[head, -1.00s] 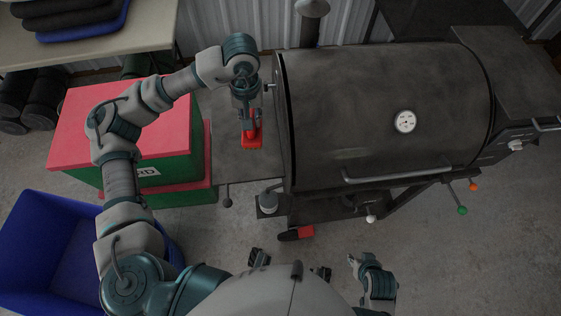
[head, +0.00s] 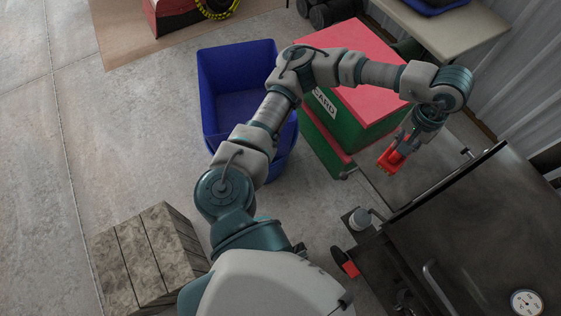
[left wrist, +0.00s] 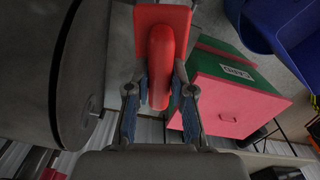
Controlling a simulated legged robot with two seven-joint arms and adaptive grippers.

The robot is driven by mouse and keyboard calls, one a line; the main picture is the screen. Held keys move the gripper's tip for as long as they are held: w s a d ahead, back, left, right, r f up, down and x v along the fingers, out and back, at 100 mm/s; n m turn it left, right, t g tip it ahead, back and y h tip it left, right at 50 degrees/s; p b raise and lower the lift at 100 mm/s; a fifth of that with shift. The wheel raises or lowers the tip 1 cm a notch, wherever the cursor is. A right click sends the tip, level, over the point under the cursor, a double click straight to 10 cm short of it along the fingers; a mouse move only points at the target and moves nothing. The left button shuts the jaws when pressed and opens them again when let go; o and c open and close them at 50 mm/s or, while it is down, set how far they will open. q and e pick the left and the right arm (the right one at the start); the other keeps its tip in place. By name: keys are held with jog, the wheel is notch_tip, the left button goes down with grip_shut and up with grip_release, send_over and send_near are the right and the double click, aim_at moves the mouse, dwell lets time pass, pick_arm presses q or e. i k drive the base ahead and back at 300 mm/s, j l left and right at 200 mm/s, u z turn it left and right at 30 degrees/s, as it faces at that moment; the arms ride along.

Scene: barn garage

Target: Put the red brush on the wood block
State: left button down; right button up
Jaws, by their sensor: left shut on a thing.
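The red brush (head: 391,159) is in my left gripper (head: 408,142), over the grey side shelf of the grill in the head view. In the left wrist view the brush (left wrist: 162,55) is pinched by its handle between the two fingers of my left gripper (left wrist: 160,88), its flat red head pointing away. I cannot tell whether the brush is clear of the shelf. The wood block (head: 150,258), a grey-brown planked cube, stands on the floor at the lower left, far from the brush. My right gripper is out of view.
A blue bin (head: 237,85) stands between the wood block and a green chest with a pink lid (head: 350,70). The dark grill (head: 480,230) fills the lower right. A table (head: 465,28) is at the upper right. The concrete floor at left is clear.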

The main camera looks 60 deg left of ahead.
aim_at(141, 264)
jog(key=l+u, duration=0.1)
jog(key=u, duration=0.3)
jog(key=k+u, duration=0.15)
jog(key=u, duration=0.25)
jog(key=k+u, duration=0.1)
jog(key=u, duration=0.35)
jog(key=k+u, duration=0.1)
jog(key=u, duration=0.3)
jog(key=k+j+u, duration=0.2)
jog(key=u, duration=0.3)
jog(key=k+j+u, duration=0.1)
jog(key=j+u, duration=0.35)
